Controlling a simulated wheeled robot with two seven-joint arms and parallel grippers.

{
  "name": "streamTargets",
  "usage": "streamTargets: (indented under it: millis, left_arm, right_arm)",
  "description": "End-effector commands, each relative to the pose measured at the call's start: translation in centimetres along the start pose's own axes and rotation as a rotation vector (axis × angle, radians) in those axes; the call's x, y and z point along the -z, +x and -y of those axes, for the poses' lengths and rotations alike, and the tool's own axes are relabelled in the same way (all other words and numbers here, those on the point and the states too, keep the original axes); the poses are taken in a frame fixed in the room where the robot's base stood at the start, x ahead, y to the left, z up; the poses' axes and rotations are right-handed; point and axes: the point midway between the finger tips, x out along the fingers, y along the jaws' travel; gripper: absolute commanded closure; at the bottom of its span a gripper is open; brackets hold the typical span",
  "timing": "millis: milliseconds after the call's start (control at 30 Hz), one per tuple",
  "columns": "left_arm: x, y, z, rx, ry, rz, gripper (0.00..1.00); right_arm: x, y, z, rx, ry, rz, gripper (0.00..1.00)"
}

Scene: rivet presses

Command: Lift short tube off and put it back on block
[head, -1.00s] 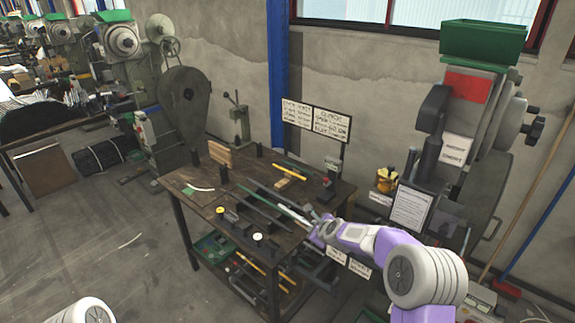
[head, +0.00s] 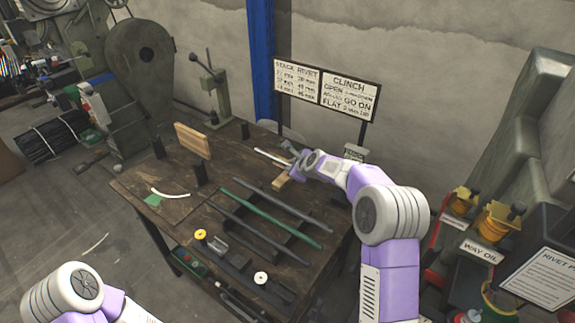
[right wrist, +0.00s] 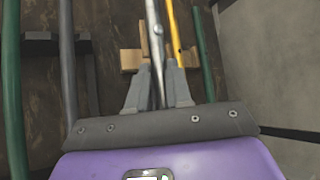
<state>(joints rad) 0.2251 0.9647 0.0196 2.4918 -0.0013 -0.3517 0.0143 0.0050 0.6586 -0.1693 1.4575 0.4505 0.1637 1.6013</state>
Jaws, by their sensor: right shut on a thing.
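My right gripper (head: 293,160) is at the far right end of the bench. In the right wrist view its two fingers (right wrist: 158,92) are shut on a silver tube (right wrist: 155,35), which runs lengthwise between them. The tube's pale far end (head: 270,157) also shows in the head view. A wooden block (head: 282,182) lies close by the gripper. In the wrist view the block (right wrist: 131,60) is under or behind the tube; I cannot tell whether they touch. A yellow tube (right wrist: 174,28) lies just right of the held one. My left gripper is out of view.
A green rod (head: 268,215) and dark rods lie across the supports on the bench (head: 140,187). A wooden rack (head: 193,140) and dark posts stand at the back left. A sign board (head: 325,90) stands behind my right gripper. Oil cans (head: 500,220) are at right.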

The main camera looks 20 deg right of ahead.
Motion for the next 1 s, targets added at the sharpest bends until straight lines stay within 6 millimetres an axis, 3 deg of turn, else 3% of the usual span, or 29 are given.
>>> streamTargets:
  millis: [100,600,1000]
  left_arm:
    - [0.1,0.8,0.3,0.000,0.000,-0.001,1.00]
    - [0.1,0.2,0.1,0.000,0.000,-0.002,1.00]
    - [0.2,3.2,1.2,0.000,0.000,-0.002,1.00]
  right_arm:
    - [0.4,0.5,-0.4,0.001,0.000,0.001,1.00]
    - [0.3,0.2,-0.3,0.000,0.001,0.001,1.00]
    - [2.7,2.7,-2.3,-0.001,0.001,0.000,1.00]
